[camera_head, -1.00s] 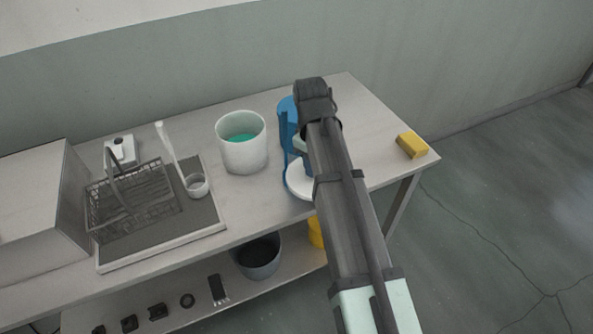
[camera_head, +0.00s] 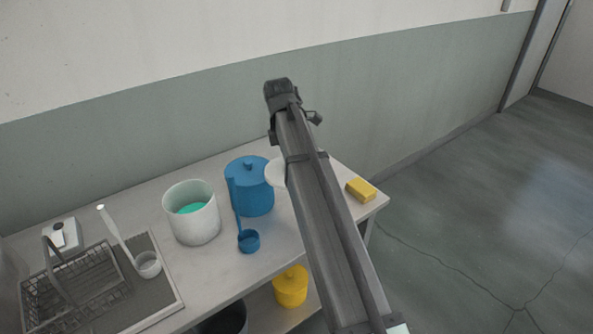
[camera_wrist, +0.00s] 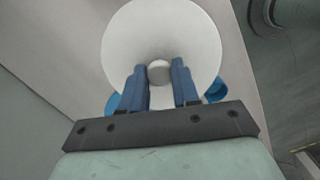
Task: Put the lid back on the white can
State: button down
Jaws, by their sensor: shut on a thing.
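The white can (camera_head: 188,228) stands open on the table, left of the blue can, with teal liquid inside. The white round lid (camera_head: 275,174) shows beside the blue can, partly hidden by my arm. In the wrist view the lid (camera_wrist: 128,38) is seen from above, with its small knob (camera_wrist: 159,73) between my fingers. My gripper (camera_wrist: 159,68) is shut on the knob. My arm hides the gripper in the head view. The lid appears to be held up, to the right of the white can and apart from it.
The lidded blue can (camera_head: 250,192) stands between the white can and my arm, with a blue ladle (camera_head: 248,241) at its front. A yellow sponge (camera_head: 361,190) lies at the right end. A wire basket (camera_head: 85,285) and white ladle (camera_head: 148,264) are at left. A yellow pot (camera_head: 290,288) sits below.

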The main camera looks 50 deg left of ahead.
aim_at(281, 164)
jog(key=a, duration=0.1)
jog(key=a+r+n, duration=0.1)
jog(key=s+a+r+n, duration=0.1)
jog(key=shift+a+r, duration=0.1)
jog(key=shift+a, duration=0.2)
jog(key=s+a+r+n+y, duration=0.1)
jog(key=s+a+n, duration=0.2)
jog(key=s, duration=1.1)
jog(key=s+a+r+n, duration=0.1)
jog(key=s+a+n, duration=0.3)
jog(key=s, duration=0.9)
notch_tip(281, 164, down, 6)
jog(key=shift+d, duration=0.2)
jog(key=shift+s+f, duration=0.1)
jog(key=shift+f, duration=0.1)
dwell(0.8)
jog(key=shift+c, duration=1.3)
grip_release()
jog(key=shift+r, duration=0.1)
